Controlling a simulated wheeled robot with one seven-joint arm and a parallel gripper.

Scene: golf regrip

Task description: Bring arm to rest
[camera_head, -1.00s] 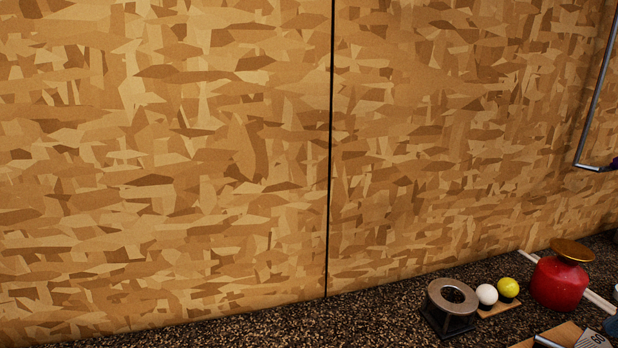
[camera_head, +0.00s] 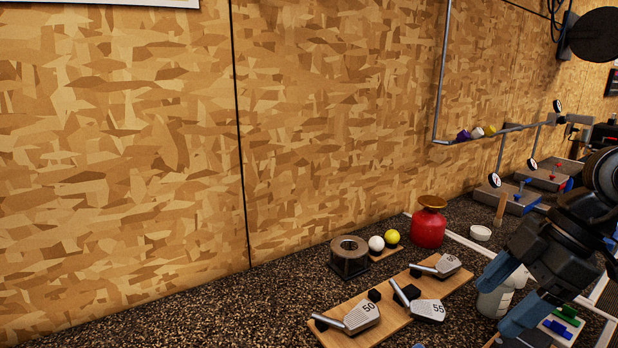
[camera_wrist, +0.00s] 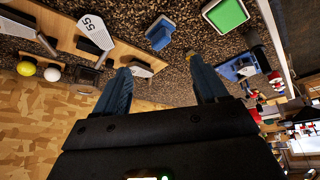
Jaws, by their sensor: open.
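My gripper (camera_head: 508,297) is at the right of the head view, above the dark speckled bench. Its two blue fingers are spread apart with nothing between them. In the wrist view my gripper (camera_wrist: 162,88) also shows open and empty, with the bench beyond the fingertips. The fingers hide part of a clear measuring bottle (camera_head: 494,298) in the head view; I cannot tell how far apart they are.
A wooden board (camera_head: 352,331) with several club heads lies left of my gripper. A red canister (camera_head: 428,228), a white ball (camera_head: 376,243), a yellow ball (camera_head: 392,236) and a metal ring block (camera_head: 349,257) stand behind it. Bare bench lies at the lower left.

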